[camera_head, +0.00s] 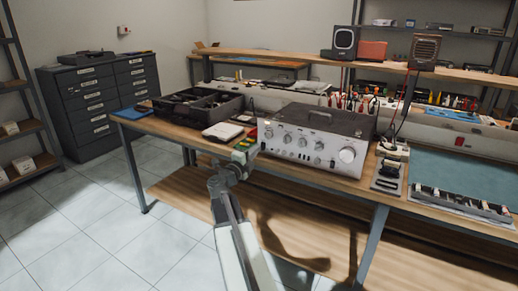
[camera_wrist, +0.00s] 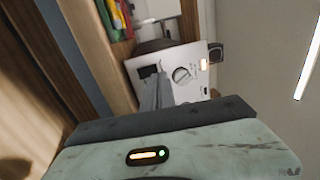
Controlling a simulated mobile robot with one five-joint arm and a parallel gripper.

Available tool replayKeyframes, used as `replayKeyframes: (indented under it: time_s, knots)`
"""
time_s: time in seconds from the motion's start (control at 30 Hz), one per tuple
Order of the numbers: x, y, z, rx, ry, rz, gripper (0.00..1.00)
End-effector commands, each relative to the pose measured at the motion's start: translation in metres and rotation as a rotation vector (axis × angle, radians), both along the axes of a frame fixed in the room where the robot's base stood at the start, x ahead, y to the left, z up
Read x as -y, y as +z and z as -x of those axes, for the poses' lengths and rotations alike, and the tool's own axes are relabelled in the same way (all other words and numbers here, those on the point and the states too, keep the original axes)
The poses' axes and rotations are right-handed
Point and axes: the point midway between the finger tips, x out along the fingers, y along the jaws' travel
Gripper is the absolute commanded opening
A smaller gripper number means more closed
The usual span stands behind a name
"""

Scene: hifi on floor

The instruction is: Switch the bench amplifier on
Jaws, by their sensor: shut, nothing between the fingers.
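The bench amplifier (camera_head: 325,153), a silver-faced box with a dark top, stands on the wooden workbench. Several knobs line its front, with a large one at the right. In the wrist view its front panel (camera_wrist: 172,62) appears tilted, with a silver knob (camera_wrist: 182,75), a dark rectangular part (camera_wrist: 149,72) and a small glowing orange spot (camera_wrist: 204,65). My gripper (camera_head: 249,148) is at the left end of the amplifier's front. In the wrist view its shut, empty fingers (camera_wrist: 156,88) overlap the panel beside the dark part. I cannot tell whether they touch.
A dark divided tray (camera_head: 200,104) and a light-coloured device (camera_head: 223,131) lie left of the amplifier. A small meter-like device (camera_head: 388,172) and a teal mat (camera_head: 450,160) lie to its right. The bench's lower shelf (camera_head: 300,230) is behind my arm. Tiled floor is clear at left.

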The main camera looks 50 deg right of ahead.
Motion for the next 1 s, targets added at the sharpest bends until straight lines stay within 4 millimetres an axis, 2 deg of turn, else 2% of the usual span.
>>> replayKeyframes:
  time_s: [0.03, 0.2, 0.43, 0.6, 1.0]
  knots:
    - [-0.015, 0.004, 0.004, 0.000, 0.005, 0.000, 0.00]
    - [-0.057, 0.009, 0.014, 0.000, 0.005, 0.000, 0.00]
    - [-0.095, 0.013, 0.023, 0.000, 0.004, 0.000, 0.00]
    - [-0.105, 0.013, 0.025, 0.001, 0.002, 0.000, 0.00]
    - [-0.105, 0.013, 0.024, 0.001, 0.002, 0.000, 0.00]
